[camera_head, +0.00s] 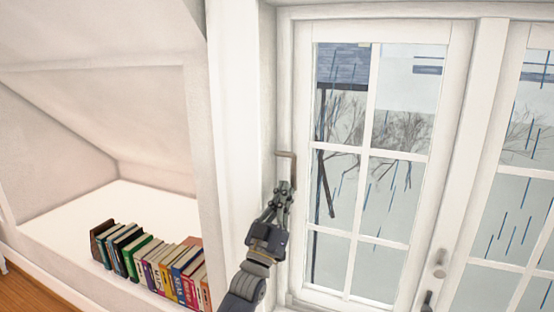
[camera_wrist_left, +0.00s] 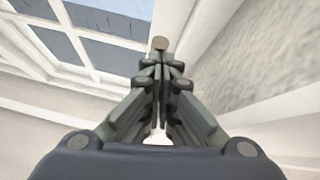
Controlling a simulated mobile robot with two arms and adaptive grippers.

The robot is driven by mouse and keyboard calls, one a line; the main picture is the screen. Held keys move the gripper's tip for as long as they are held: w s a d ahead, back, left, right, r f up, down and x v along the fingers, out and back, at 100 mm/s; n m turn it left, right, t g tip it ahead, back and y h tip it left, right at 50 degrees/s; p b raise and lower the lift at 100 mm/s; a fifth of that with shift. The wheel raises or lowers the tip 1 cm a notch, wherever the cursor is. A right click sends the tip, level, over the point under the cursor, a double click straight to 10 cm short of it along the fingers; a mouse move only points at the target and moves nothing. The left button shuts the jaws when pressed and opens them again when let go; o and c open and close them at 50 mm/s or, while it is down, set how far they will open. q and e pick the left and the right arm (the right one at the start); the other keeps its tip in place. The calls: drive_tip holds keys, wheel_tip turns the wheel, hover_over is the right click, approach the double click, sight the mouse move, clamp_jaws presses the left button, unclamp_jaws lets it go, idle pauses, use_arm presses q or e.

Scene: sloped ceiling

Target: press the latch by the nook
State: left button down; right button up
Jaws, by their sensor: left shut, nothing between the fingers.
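A small brownish, bent latch (camera_head: 287,154) sits at the left side of the window frame, between the window and the nook (camera_head: 120,200). My left gripper (camera_head: 285,186) is shut and empty, with its fingertips just below the latch. In the left wrist view the closed fingers (camera_wrist_left: 160,65) point at a round tan end of what looks like the latch (camera_wrist_left: 160,43), right at the tips. I cannot tell whether they touch. My right gripper is not clearly in view.
A row of books (camera_head: 150,265) stands on the nook's white ledge. The window (camera_head: 370,160) has white bars and glass panes, with a pale handle (camera_head: 440,262) at lower right. A dark piece (camera_head: 427,302) at the bottom edge is unclear.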

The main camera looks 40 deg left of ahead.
use_arm(q)
drive_tip(key=shift+a, duration=0.1)
idle(0.5)
drive_tip(key=v, duration=1.2)
